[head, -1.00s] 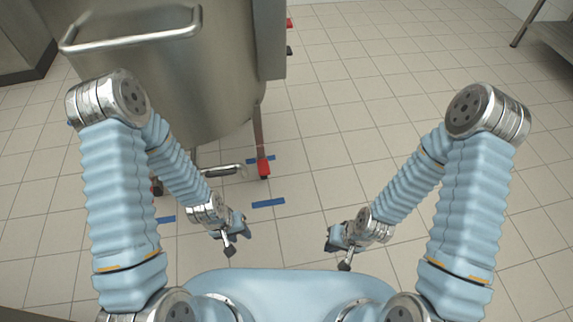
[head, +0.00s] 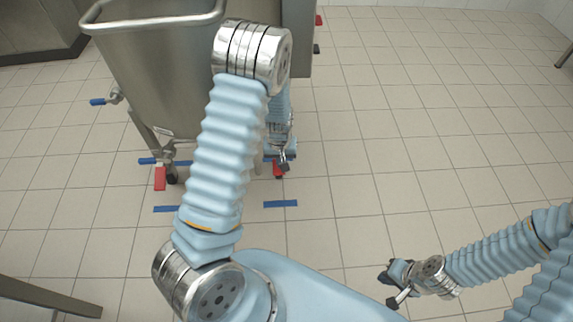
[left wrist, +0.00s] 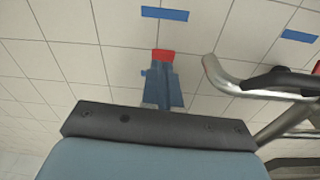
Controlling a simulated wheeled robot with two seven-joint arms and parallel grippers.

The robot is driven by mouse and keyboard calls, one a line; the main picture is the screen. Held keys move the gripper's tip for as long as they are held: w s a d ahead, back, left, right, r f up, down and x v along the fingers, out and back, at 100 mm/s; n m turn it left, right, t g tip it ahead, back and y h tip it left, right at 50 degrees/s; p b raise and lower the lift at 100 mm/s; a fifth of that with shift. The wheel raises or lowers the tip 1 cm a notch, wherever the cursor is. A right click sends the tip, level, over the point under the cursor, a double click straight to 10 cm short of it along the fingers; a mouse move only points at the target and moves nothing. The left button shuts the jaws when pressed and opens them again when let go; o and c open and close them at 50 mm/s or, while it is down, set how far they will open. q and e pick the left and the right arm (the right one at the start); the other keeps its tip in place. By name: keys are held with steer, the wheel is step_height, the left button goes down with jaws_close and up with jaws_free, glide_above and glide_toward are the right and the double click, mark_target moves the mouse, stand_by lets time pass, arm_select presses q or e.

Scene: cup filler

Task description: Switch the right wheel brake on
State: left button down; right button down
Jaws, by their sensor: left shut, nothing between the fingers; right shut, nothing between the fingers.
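The steel tank on wheels (head: 165,75) stands at the upper left in the head view. Its right wheel brake, a red pedal (head: 278,169), shows just below my left gripper (head: 284,155). In the left wrist view the red pedal (left wrist: 163,55) lies right at the tips of my shut left gripper (left wrist: 162,70); whether they touch I cannot tell. Part of the pedal and its wheel is hidden by the gripper and arm. The other red brake pedal (head: 160,178) is at the left wheel. My right gripper (head: 387,278) is shut and empty above the floor at the lower right.
Blue tape strips (head: 281,203) mark the tiled floor near the wheels. A bent steel tube (left wrist: 245,88) is right of the left gripper in the wrist view. A blue-handled valve (head: 104,101) sticks out at the tank's left. The floor to the right is clear.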

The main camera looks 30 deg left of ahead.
arm_select(q)
steer(key=w+a+r, duration=0.3)
steer(key=w+r, duration=0.1)
steer(key=shift+r+n, duration=0.4)
steer(key=f, duration=0.3)
steer(key=f+b, duration=0.1)
steer(key=f, duration=0.2)
steer(key=w+f+b, duration=0.1)
steer(key=f, duration=0.3)
steer(key=shift+w+a, duration=0.1)
steer(key=shift+a, duration=0.25)
steer(key=f, duration=0.2)
steer(key=f+b, duration=0.1)
steer(key=shift+s+d, duration=0.3)
steer(key=shift+s, duration=0.1)
steer(key=shift+s+f, duration=0.1)
steer(key=shift+f, duration=0.3)
steer(key=shift+d, duration=0.1)
